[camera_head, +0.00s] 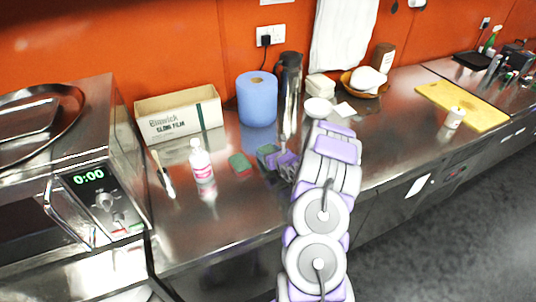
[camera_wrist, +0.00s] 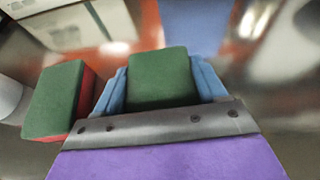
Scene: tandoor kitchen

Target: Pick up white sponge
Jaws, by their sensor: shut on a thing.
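A sponge with a green top (camera_wrist: 160,77) sits between the blue fingers of my gripper (camera_wrist: 161,84) in the wrist view. My gripper is shut on it. Only its green face shows clearly, so I cannot tell whether its body is white. In the head view this sponge (camera_head: 266,152) is at the tip of my gripper (camera_head: 275,158), over the steel counter; I cannot tell whether it touches the counter. A second sponge, green on red (camera_head: 240,164), lies on the counter just left of it. It also shows at the left of the wrist view (camera_wrist: 55,100).
A pink-labelled bottle (camera_head: 202,168) stands to the left, with a cling film box (camera_head: 180,116) behind. A blue paper roll (camera_head: 257,98) and a steel flask (camera_head: 289,85) stand behind my gripper.

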